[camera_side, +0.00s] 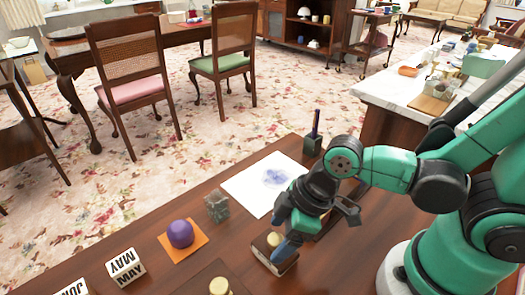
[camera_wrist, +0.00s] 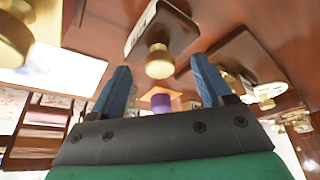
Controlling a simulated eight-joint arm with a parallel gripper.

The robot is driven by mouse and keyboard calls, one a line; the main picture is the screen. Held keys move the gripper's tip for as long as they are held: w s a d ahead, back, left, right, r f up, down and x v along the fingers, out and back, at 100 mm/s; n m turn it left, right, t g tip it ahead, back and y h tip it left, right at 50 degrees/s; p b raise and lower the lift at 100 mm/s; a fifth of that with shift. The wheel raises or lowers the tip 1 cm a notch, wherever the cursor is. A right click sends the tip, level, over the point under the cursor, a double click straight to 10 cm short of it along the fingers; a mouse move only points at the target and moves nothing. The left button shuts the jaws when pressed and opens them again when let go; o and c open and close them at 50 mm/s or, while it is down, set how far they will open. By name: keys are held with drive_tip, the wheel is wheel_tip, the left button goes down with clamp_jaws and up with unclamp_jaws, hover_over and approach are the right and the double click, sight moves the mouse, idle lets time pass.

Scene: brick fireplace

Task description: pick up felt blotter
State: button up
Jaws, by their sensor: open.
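A dark block with a pale edge and a round brass knob, which looks like the felt blotter (camera_side: 262,247), lies on the brown desk under my gripper (camera_side: 286,243). In the wrist view the blotter (camera_wrist: 178,25) lies beyond the fingertips, its knob in line with the gap between them. My gripper (camera_wrist: 160,67) is open, with two blue fingers apart and nothing held. In the side view one blue finger hangs over the block and covers part of it. I cannot tell whether they touch.
A similar knobbed piece (camera_side: 219,286) stands at the desk's front edge. A purple object (camera_side: 180,234) on an orange square, a green-grey stone block (camera_side: 217,206), white calendar blocks (camera_side: 124,267), a paper sheet (camera_side: 255,179) and a pen holder (camera_side: 313,143) stand around. Bare desk lies between them.

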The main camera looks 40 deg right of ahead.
sight(280, 239)
drive_tip(key=shift+f, duration=0.2)
clamp_jaws()
idle(0.3)
drive_tip(key=shift+a+r, duration=0.1)
wheel_tip(280, 239, up, 20)
idle(0.9)
